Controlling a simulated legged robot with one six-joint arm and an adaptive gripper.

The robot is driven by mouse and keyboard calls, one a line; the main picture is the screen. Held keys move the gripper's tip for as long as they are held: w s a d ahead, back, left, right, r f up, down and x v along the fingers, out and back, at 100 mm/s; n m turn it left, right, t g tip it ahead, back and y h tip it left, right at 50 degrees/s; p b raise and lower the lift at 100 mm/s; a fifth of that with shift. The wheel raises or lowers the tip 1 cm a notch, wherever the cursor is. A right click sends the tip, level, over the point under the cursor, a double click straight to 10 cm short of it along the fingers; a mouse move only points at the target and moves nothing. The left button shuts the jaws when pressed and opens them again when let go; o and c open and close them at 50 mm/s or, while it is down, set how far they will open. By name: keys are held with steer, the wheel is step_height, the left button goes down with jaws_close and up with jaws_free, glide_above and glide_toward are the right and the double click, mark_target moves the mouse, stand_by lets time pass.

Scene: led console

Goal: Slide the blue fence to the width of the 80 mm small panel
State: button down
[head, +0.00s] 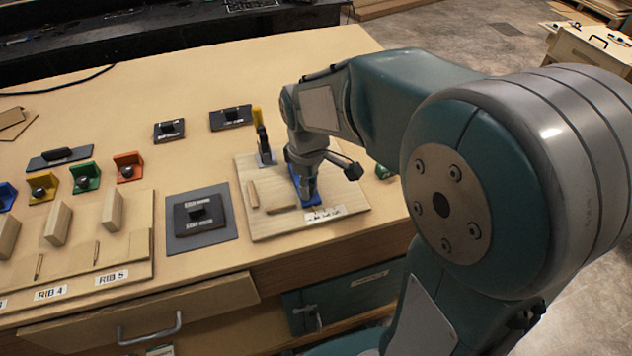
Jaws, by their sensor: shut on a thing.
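The blue fence (318,212) stands on a light wooden board (262,231) on the bench. My gripper (309,194) points down from above and is shut on the fence, covering much of it. A small pale wooden panel (276,195) lies flat on the board, just left of the fence. I cannot tell whether the fence touches the panel. A white label (325,214) with print too small to read is at the board's front edge.
A clamp with a yellow handle (261,135) stands at the board's back edge. A dark block on a grey mat (202,243) lies to the left. Coloured brackets (87,178) and a rib rack (145,240) are farther left.

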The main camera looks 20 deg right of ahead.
steer(key=shift+a, duration=0.1)
steer(key=c, duration=0.5)
jaws_free()
steer(key=shift+a, duration=0.1)
steer(key=shift+o, duration=0.2)
steer(key=shift+a, duration=0.3)
steer(key=shift+d, duration=0.2)
steer(key=shift+w+r, duration=0.1)
steer(key=shift+r, duration=0.35)
step_height(320, 180, up, 11)
steer(key=shift+a, duration=0.2)
